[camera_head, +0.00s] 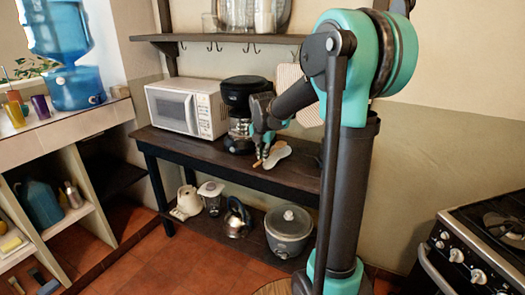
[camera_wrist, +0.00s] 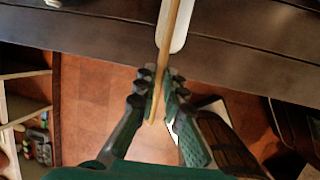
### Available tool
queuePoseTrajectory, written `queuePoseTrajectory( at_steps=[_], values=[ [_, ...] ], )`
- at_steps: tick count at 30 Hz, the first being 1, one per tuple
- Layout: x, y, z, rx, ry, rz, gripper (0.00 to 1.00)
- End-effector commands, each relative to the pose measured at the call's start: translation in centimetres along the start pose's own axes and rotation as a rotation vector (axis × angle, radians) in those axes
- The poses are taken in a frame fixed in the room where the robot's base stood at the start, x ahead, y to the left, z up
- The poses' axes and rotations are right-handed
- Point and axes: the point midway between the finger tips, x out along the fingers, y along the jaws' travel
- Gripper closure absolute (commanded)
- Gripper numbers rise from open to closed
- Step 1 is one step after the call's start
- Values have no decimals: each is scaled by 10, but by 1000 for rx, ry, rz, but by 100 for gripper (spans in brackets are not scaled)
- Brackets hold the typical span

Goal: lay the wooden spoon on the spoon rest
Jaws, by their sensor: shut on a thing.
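The wooden spoon is a thin light-brown stick (camera_wrist: 173,30) in the wrist view, running up from between my fingers. My gripper (camera_wrist: 158,78) is shut on its handle, and the handle's near end sticks out below the fingertips. The spoon rest, a pale elongated dish (camera_wrist: 182,36), lies on the dark tabletop behind the spoon's far part. In the head view my gripper (camera_head: 262,152) is at the front edge of the table, beside the spoon rest (camera_head: 281,152). The spoon's end (camera_head: 257,164) shows just below it. I cannot tell whether the spoon touches the rest.
A coffee maker (camera_head: 239,95) stands just behind my gripper, with a white microwave (camera_head: 187,107) to its left. A pale board (camera_head: 300,80) leans at the wall. Several appliances, including a slow cooker (camera_head: 289,225), stand on the lower shelf. The table's front left (camera_head: 185,143) is clear.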

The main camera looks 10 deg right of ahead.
Motion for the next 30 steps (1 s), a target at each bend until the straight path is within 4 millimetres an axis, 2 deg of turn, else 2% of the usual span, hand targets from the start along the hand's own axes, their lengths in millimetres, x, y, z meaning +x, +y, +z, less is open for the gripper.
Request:
queuePoseTrajectory(
  at_steps=[30],
  values=[
    [12,-2,-4,0,0,0,100]
  ],
)
